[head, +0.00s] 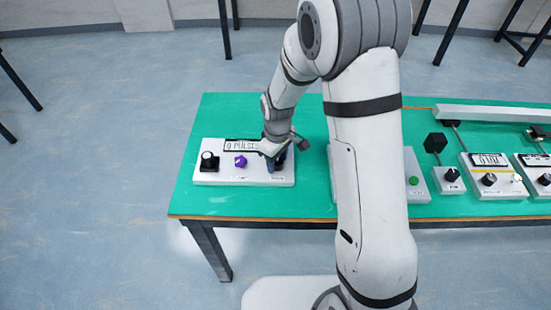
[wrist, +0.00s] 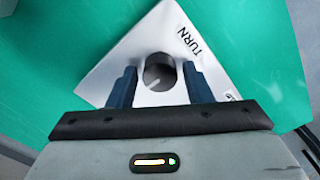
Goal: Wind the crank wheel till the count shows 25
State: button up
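A white panel (head: 225,178) lies on the left of the green table. Its display (head: 240,146) appears to read "0 PULSES". A black knob (head: 208,160) sits at its left end and a purple knob (head: 240,161) near its middle. My gripper (head: 277,163) is low over the panel's right end and hides most of that part. In the wrist view a dark round wheel or knob (wrist: 158,72) with a pale pointer mark sits beside the word TURN. My gripper (wrist: 160,80) is open there, a blue finger on each side of it, with gaps showing.
The green table (head: 235,112) has bare room behind the panel. To the right, partly behind my arm, are a panel with a green button (head: 413,180), a small knob box (head: 450,180) and more panels with displays (head: 490,160). A long white bar (head: 490,113) lies at the back.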

jog(key=c, duration=0.7)
jog(key=shift+a, duration=0.15)
jog(key=shift+c, duration=0.4)
jog(key=m+b, duration=0.1)
jog(key=m, duration=0.2)
jog(key=shift+f, duration=0.1)
jog(key=m+b, duration=0.1)
jog(key=m, duration=0.4)
jog(key=shift+d, duration=0.2)
jog(key=m, duration=0.5)
jog(key=shift+s+b, duration=0.1)
jog(key=shift+b, duration=0.3)
jog(key=m, duration=0.4)
jog(key=shift+m, duration=0.3)
